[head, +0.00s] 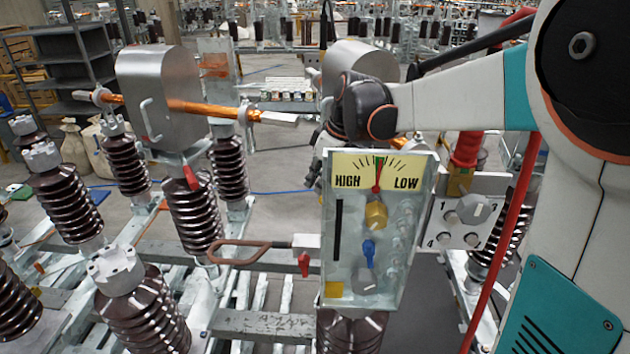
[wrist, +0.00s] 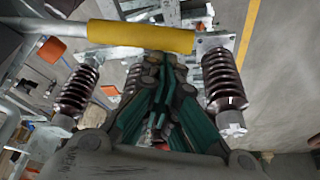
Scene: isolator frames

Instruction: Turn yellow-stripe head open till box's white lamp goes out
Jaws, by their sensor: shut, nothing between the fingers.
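My gripper (wrist: 163,66) is shut and empty in the wrist view, its fingertips close to a yellow band around a grey bar (wrist: 140,36); I cannot tell if they touch. In the head view my wrist hides most of the right silver head (head: 358,58), and no yellow stripe shows on it. The left silver head (head: 160,95) has a handle and a copper bar through it, with no yellow stripe visible. A gauge box (head: 334,285) marked HIGH and LOW stands in front, its red needle near the middle. I cannot make out a lit white lamp.
A panel with a numbered rotary knob (head: 475,210) sits right of the gauge box. Brown ribbed insulators (head: 190,215) stand on the steel frame. A bent brown lever (head: 240,252) sticks out left of the box. A red cable (head: 507,235) hangs beside my arm.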

